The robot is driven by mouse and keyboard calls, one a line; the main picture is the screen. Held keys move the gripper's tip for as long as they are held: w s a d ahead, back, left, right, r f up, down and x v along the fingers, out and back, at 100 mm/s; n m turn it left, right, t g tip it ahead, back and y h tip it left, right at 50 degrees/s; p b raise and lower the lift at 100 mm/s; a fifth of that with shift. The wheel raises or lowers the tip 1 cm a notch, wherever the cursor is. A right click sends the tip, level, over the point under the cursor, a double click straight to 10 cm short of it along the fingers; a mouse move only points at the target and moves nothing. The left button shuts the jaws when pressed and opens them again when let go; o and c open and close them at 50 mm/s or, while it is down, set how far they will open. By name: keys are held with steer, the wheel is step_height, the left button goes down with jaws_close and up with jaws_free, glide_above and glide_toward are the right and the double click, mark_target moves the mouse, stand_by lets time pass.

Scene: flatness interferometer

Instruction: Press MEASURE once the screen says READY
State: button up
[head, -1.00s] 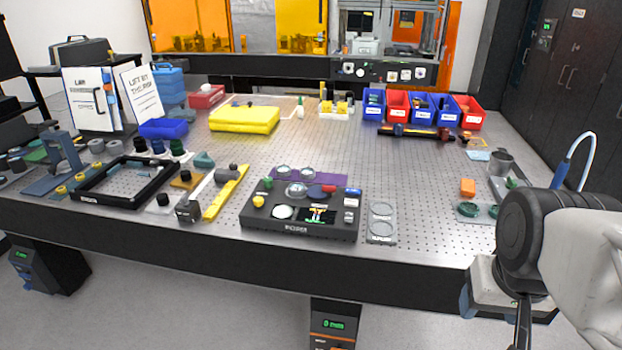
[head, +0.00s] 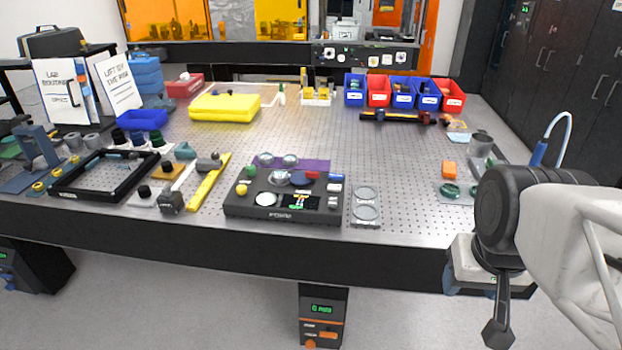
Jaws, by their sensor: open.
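The interferometer (head: 236,209) is a flat black box at the front middle of the table. Its small dark screen (head: 300,202) shows coloured marks, too small to read as READY or anything else. A red button (head: 313,175), a yellow knob (head: 241,189) and small pale and blue keys (head: 335,188) sit on its top. I cannot tell which is MEASURE. My gripper (head: 498,325) hangs pointing down at the lower right, in front of the table edge, well apart from the box. A dark finger shows, with nothing seen in it.
A plate with two round discs (head: 365,206) lies right of the box. A yellow bar (head: 208,184) and black frame (head: 60,193) lie left. Colour bins (head: 404,92) and a yellow case (head: 224,107) stand behind.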

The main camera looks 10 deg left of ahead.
jaws_close()
stand_by(1.5)
